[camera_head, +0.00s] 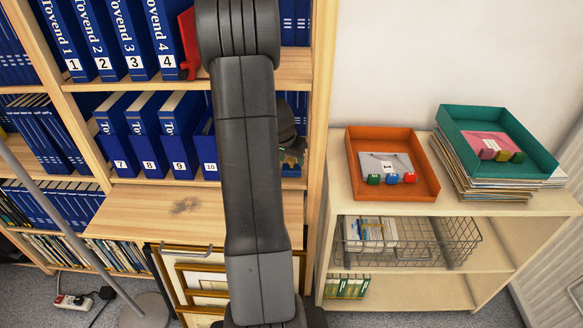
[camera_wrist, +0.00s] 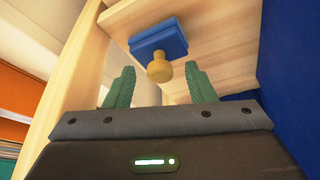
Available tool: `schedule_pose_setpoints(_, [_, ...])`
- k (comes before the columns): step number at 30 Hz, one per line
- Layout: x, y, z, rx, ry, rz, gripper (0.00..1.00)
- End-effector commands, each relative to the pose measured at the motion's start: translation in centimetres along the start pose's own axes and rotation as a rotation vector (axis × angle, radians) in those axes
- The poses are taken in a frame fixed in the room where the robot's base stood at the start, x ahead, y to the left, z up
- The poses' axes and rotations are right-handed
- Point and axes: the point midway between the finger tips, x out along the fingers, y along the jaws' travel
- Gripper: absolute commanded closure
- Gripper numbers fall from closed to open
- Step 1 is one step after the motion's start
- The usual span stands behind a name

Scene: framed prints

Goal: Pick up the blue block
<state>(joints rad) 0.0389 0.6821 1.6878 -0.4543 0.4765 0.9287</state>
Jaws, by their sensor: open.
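A blue block with a yellow knob (camera_wrist: 158,38) lies on a wooden shelf in the wrist view. My gripper (camera_wrist: 160,72) is open, its green fingers either side of the knob in the picture; I see no contact. In the head view my gripper (camera_head: 292,157) is at the right end of the bookcase, partly behind my arm, with a bit of blue (camera_head: 290,171) just below it.
Blue binders (camera_head: 148,150) stand left of my arm, and a blue surface (camera_wrist: 285,110) is close on the right in the wrist view. A wooden upright (camera_head: 322,100) bounds the bookcase on the right. A teal tray (camera_head: 540,153) sits on stacked papers. Framed prints (camera_head: 205,285) lean below.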

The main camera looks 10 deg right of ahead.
Motion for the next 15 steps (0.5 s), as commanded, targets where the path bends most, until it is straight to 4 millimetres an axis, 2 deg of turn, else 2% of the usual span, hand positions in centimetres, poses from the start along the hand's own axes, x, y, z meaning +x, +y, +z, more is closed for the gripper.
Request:
schedule_pose_setpoints(6, [0.10, -0.02, 0.00, 0.000, 0.001, -0.001, 0.50])
schedule_pose_setpoints(8, [0.09, -0.02, 0.00, 0.000, 0.001, -0.001, 0.60])
schedule_pose_setpoints(14, [0.08, -0.03, 0.01, 0.000, 0.001, -0.001, 0.99])
schedule_pose_setpoints(15, [0.08, -0.02, 0.01, 0.000, 0.001, -0.001, 1.00])
